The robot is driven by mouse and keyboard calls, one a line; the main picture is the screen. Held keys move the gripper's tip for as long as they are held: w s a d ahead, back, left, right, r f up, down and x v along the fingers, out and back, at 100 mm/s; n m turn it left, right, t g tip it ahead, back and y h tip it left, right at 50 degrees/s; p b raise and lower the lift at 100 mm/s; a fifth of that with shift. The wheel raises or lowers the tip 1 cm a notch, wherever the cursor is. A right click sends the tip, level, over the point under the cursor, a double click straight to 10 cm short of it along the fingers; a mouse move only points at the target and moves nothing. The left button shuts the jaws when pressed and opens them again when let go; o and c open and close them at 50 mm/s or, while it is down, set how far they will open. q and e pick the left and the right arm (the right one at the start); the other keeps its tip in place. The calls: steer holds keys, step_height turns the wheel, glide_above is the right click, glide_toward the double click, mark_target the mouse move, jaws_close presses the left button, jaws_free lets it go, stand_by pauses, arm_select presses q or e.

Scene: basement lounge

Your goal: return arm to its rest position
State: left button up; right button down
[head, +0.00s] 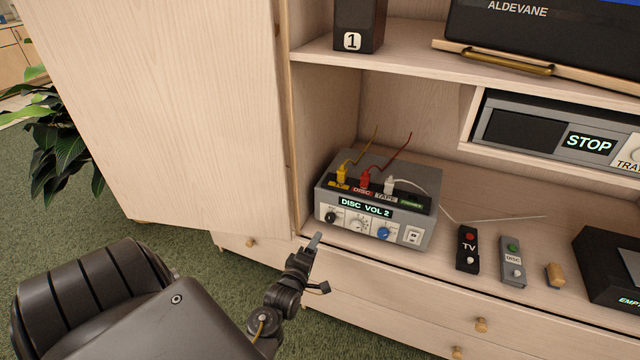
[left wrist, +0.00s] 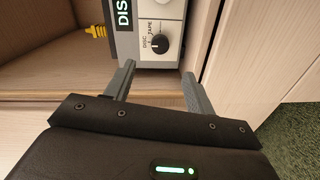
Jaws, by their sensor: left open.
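My left gripper (head: 314,243) is in front of the cabinet's lower shelf, near the lower left corner of a grey switch box (head: 408,235). In the left wrist view my left gripper (left wrist: 157,85) has its two fingers spread apart with nothing between them. Beyond the fingertips in that view is the front of the switch box (left wrist: 182,40) with a black knob marked DISC and TAPE. In the head view the box's display reads DISC VOL 2, and yellow, red and white plugs stand in its top. My right gripper is in neither view.
An open cabinet door (head: 190,110) stands left of the shelf. A TV remote (head: 467,250), a DISC remote (head: 512,262), a wooden block (head: 555,276) and a black box (head: 605,265) sit to the right. A plant (head: 62,145) stands at far left. Drawers with knobs are below.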

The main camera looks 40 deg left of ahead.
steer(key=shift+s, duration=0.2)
arm_select(q)
steer(key=s+d+f+m+g+h+p, duration=0.2)
steer(key=s+d+f+m, duration=0.15)
steer(key=f, duration=0.35)
steer(key=s+d+f+m+g+h+p, duration=0.1)
steer(key=s+d+f+m+g+p, duration=0.15)
steer(key=d+f, duration=0.35)
steer(key=s+d+f+m+g+h+p, duration=0.1)
steer(key=s+d+f+m+g+h, duration=0.2)
steer(key=f, duration=0.5)
steer(key=s+f+m+g+p, duration=0.1)
steer(key=s+f+m, duration=0.3)
steer(key=s, duration=0.7)
steer(key=s+f+m+g+p, duration=0.1)
steer(key=s+f+m+g, duration=0.3)
steer(key=s, duration=0.6)
steer(key=s+f+m+g+p, duration=0.2)
steer(key=s+f+m, duration=0.2)
steer(key=s, duration=0.7)
steer(key=shift+s+d+m+g+y, duration=0.3)
steer(key=shift+s+d+m+g, duration=0.05)
steer(key=shift+m, duration=0.35)
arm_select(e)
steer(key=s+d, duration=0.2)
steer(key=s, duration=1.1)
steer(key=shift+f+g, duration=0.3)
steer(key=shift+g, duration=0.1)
